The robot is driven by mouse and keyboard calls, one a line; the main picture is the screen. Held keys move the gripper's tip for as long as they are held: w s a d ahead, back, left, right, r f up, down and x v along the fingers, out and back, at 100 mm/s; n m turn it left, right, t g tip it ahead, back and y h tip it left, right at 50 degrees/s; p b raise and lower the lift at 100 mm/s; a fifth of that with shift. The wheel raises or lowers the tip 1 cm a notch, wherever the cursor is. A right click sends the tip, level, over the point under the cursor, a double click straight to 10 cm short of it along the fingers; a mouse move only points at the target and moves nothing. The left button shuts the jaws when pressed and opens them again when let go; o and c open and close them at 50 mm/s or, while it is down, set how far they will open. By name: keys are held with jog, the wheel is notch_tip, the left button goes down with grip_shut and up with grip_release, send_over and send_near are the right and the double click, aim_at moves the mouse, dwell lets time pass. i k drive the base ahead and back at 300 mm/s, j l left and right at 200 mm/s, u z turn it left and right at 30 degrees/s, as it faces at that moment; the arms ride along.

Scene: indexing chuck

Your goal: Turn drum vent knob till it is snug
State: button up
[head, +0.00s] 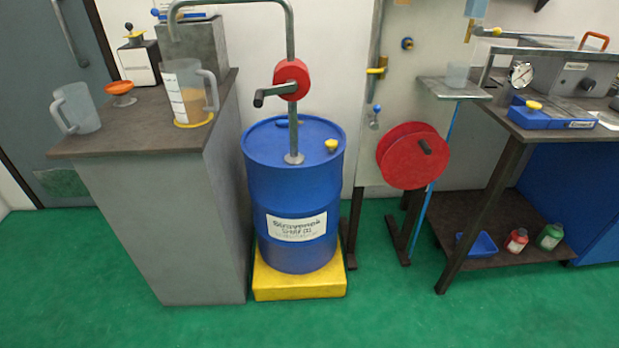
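The blue drum (262,190) stands upright on a yellow base in the middle of the head view. The drum vent knob looks to be the small yellow knob (331,145) on the right side of the drum's top. Its thread is too small to make out. A grey pump pipe (294,135) with a red crank housing (292,80) rises from the drum's top, left of the knob. My gripper is not in view.
A grey cabinet (205,200) with jugs (75,108) stands close on the drum's left. A red reel (400,160) and a workbench (510,125) stand to the right. The green floor (370,310) in front is clear.

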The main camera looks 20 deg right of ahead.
aim_at(331, 144)
jog(key=i+l+z, duration=0.3)
jog(key=i+z, duration=0.15)
jog(key=i, duration=0.35)
jog(key=i+z, duration=0.4)
jog(key=i, duration=0.45)
